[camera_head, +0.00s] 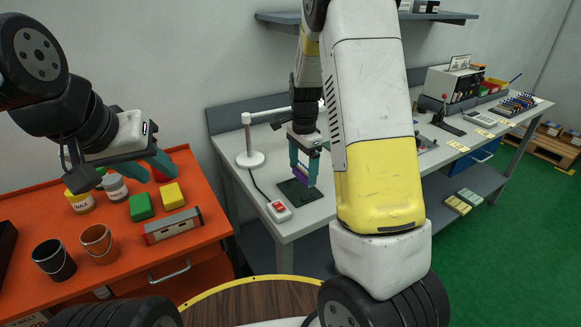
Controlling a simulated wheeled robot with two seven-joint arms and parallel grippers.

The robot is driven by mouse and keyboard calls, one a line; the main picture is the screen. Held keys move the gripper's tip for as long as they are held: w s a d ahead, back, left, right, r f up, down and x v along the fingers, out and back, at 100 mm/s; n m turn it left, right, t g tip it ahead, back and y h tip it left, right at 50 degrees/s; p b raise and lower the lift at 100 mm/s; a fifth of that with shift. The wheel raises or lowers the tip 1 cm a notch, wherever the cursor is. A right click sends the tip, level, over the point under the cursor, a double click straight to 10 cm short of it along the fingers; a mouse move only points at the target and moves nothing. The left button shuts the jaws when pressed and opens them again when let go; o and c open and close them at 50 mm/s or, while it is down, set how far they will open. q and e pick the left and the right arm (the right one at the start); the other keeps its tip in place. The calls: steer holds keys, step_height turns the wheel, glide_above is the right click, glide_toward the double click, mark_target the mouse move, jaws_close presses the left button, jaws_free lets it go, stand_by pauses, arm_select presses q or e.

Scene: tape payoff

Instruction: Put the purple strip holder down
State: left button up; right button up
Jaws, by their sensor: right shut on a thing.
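The purple strip holder (301,168) is a small purple piece between the teal fingers of my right gripper (304,172), over the grey workbench. My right gripper is shut on it, above a dark flat pad (297,193) on the bench top. I cannot tell whether the holder touches the pad; most of it is hidden by the fingers. My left gripper (122,174) is open and empty, above the orange cabinet at the left.
A white post stand (250,158) and a red-switch box (279,211) stand on the grey bench (308,221) near the pad. The orange cabinet (133,258) holds cups, jars, coloured blocks and a grey-red box (173,226). My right arm hides the bench's middle.

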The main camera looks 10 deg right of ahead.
mark_target(300, 173)
steer(key=shift+a+f, duration=0.2)
steer(key=shift+f, duration=0.7)
steer(key=shift+a+f, duration=0.2)
steer(key=shift+f, duration=0.7)
steer(key=o, duration=1.4)
steer(key=shift+f, duration=0.15)
steer(key=shift+c, duration=0.2)
step_height(300, 173, up, 12)
steer(key=s+r+n+t, duration=0.2)
steer(key=s+r+n, duration=0.2)
steer(key=s, duration=0.4)
steer(key=s+a+r+n+t+y, duration=0.1)
steer(key=s+r+n, duration=0.3)
steer(key=s, duration=0.4)
steer(key=s+a+r+n+t+y, duration=0.1)
steer(key=s+r+n+t, duration=0.2)
steer(key=s+n, duration=0.3)
steer(key=shift+s+r+n, duration=0.3)
steer(key=shift+s+r, duration=0.4)
steer(key=shift+s, duration=0.4)
